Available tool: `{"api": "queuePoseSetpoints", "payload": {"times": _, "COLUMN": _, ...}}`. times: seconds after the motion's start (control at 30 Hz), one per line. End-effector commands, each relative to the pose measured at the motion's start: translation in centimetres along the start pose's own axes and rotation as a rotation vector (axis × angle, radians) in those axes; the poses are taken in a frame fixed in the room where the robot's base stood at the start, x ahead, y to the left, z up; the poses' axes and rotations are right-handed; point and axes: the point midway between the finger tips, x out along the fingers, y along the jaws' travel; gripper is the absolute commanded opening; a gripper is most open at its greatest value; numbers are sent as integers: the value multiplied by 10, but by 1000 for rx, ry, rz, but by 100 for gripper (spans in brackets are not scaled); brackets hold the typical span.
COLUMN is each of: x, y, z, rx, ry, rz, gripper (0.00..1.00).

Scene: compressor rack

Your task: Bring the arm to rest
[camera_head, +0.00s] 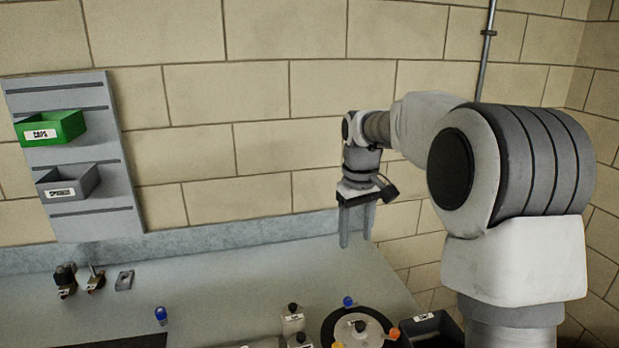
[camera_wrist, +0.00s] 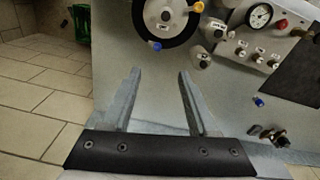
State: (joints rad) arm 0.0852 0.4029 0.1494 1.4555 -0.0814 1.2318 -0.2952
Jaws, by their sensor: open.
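My arm reaches in from the right in the head view, bent at the elbow. My gripper (camera_head: 356,240) hangs pointing down above the back right part of the grey bench top (camera_head: 230,285), near the block wall. Its two fingers are apart with nothing between them. The wrist view also shows my gripper (camera_wrist: 159,73) open and empty, with bare bench and floor behind the fingers.
A wall panel holds a green bin (camera_head: 50,128) and a grey bin (camera_head: 68,183). Small fittings (camera_head: 80,280) lie at the bench's back left. A black-rimmed disc (camera_wrist: 178,37), a gauge (camera_wrist: 260,15) and several knobs are on the bench. Tiled floor (camera_wrist: 40,85) lies beyond its edge.

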Motion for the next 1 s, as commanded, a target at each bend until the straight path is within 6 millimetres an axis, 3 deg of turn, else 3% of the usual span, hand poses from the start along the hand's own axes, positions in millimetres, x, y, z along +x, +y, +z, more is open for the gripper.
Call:
{"api": "queuePoseSetpoints", "payload": {"times": 0.03, "x": -14, "y": -5, "z": 12, "rx": 13, "ry": 21, "rz": 14, "gripper": 60}}
{"api": "queuePoseSetpoints", "payload": {"times": 0.2, "x": -45, "y": -20, "z": 53, "rx": 65, "ry": 79, "rz": 48, "gripper": 60}}
{"api": "queuePoseSetpoints", "payload": {"times": 0.47, "x": -74, "y": -43, "z": 120, "rx": 150, "ry": 177, "rz": 81, "gripper": 60}}
{"api": "queuePoseSetpoints", "payload": {"times": 0.73, "x": -78, "y": -67, "z": 192, "rx": 245, "ry": 285, "rz": 91, "gripper": 60}}
{"api": "queuePoseSetpoints", "payload": {"times": 1.0, "x": -60, "y": -89, "z": 252, "rx": 332, "ry": 389, "rz": 78, "gripper": 60}}
